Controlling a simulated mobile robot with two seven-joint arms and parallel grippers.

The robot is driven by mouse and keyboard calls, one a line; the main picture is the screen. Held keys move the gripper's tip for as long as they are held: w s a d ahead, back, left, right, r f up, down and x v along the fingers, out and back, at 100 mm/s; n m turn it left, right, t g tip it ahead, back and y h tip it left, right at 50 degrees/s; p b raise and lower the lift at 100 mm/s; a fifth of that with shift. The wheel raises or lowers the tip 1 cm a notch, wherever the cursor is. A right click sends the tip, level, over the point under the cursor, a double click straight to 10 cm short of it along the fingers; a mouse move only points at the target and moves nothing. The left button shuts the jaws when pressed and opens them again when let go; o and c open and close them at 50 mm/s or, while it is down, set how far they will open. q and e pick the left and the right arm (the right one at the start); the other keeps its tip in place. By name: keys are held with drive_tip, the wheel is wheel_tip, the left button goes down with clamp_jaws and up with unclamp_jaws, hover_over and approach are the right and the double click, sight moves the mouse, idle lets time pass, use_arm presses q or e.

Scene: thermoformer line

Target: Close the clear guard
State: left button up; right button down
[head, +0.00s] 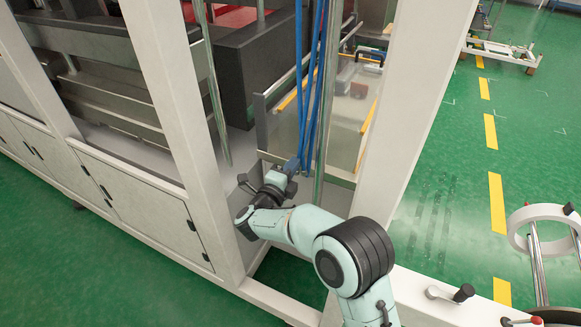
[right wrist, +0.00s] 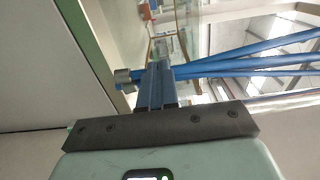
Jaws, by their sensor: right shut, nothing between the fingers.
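The clear guard (head: 345,122) appears to be the see-through panel with a pale metal lower rail, between the machine's white posts in the head view. My right gripper (head: 292,165) is at the lower part of this panel, beside the blue hoses. In the right wrist view its fingers (right wrist: 156,85) are together with nothing between them. A short metal cylinder (right wrist: 124,78) shows just left of the fingertips; I cannot tell whether they touch it or whether it belongs to the guard. My left gripper is not in view.
Blue hoses (head: 318,90) hang close in front of the panel. A white post (head: 175,80) stands left of my right arm and another (head: 410,100) right of it. Open green floor (head: 450,190) lies to the right, with a roll stand (head: 540,245) near the right edge.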

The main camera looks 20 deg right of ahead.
sight(311, 140)
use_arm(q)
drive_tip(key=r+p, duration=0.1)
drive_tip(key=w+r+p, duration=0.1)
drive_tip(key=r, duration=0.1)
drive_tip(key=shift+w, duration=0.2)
use_arm(e)
drive_tip(key=x, duration=1)
drive_tip(key=shift+a, duration=0.1)
